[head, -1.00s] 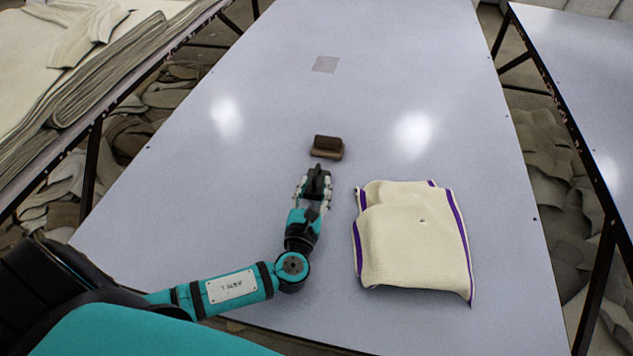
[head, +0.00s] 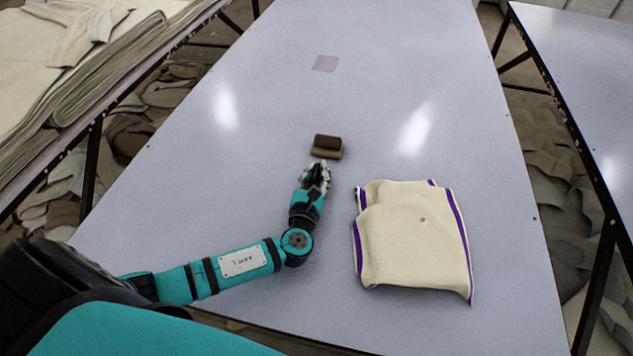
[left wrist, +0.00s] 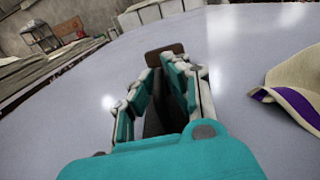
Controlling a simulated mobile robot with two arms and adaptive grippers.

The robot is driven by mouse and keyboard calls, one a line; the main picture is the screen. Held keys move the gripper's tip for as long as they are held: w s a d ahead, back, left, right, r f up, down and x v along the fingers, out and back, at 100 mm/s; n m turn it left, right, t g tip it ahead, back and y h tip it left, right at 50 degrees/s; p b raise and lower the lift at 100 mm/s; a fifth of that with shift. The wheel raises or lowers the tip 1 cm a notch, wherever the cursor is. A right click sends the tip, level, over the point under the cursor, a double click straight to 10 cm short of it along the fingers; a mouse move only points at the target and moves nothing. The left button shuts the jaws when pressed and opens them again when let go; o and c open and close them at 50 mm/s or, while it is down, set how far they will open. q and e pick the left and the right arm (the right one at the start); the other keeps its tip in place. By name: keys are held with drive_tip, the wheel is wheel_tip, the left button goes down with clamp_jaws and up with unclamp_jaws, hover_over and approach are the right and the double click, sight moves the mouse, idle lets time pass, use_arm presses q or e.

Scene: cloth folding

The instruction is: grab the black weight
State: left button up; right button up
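A small block, dark brown to black on top with a lighter brown lower part (head: 327,143), lies on the table in the head view; it is the only thing there that looks like the black weight. My left gripper (head: 317,170) is just in front of it, with its fingertips pointing at its near side. In the left wrist view the block's brown top (left wrist: 163,51) shows just beyond the fingertips (left wrist: 162,75). The fingers stand apart with a dark gap between them, and the block is not between them. Whether a fingertip touches it is unclear. My right gripper is not in view.
A folded cream cloth with purple edging (head: 413,235) lies right of my left gripper. A grey square patch (head: 325,63) marks the far table. The pale table (head: 230,165) is clear left of the block. Other tables stand on both sides.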

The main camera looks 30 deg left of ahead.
use_arm(q)
clamp_jaws()
drive_tip(key=shift+w+r, duration=0.1)
drive_tip(key=shift+r, duration=0.05)
drive_tip(key=shift+r, duration=0.1)
